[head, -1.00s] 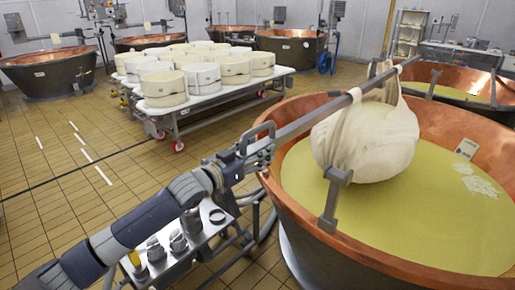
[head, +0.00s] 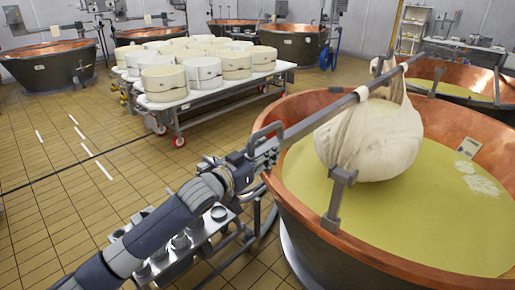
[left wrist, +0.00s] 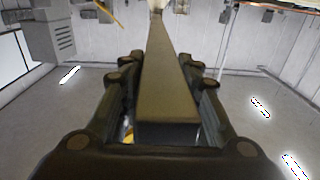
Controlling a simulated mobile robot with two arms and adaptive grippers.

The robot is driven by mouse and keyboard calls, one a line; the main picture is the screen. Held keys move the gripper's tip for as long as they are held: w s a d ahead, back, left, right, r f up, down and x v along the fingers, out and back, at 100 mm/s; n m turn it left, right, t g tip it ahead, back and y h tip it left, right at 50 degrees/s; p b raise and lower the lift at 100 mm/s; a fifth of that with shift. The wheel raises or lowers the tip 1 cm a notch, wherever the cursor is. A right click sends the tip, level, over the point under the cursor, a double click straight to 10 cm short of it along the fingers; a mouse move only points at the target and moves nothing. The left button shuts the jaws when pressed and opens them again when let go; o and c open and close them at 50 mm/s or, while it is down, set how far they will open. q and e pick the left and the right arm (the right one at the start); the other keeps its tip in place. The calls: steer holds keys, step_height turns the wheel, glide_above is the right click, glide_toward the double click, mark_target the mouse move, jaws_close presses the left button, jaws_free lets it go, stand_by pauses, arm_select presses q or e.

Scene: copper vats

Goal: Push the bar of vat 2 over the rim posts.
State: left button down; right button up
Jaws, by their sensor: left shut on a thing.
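The grey bar (head: 311,121) of the near copper vat (head: 291,215) slants up to the right, above the vat. A pale cloth bundle (head: 372,142) hangs from it above the yellow-green liquid (head: 420,215). In the left wrist view the bar (left wrist: 167,85) runs away between the fingers. A near rim post (head: 336,200) stands upright, below and apart from the bar in the picture. Another post (head: 377,66) shows near the bar's far part; contact is unclear. My right gripper is not in view.
A small metal trolley (head: 205,240) stands under my left arm, close to the vat. A wheeled table (head: 190,104) with several white cheese moulds (head: 170,83) stands behind. Other copper vats (head: 290,42) line the back. The tiled floor (head: 60,180) at left is clear.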

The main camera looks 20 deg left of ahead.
arm_select(q)
steer(key=s+d+p, duration=0.1)
steer(key=s+d, duration=0.2)
steer(key=d, duration=0.5)
steer(key=s+d+p, duration=0.1)
steer(key=s+d, duration=0.2)
steer(key=d, duration=0.5)
steer(key=shift+d+h, duration=0.15)
steer(key=shift+h, duration=0.25)
steer(key=c, duration=1.2)
jaws_free()
steer(key=shift+d+m, duration=0.2)
steer(key=shift+m, duration=0.1)
steer(key=shift+a, duration=0.15)
steer(key=v, duration=1.2)
steer(key=shift+r, duration=0.25)
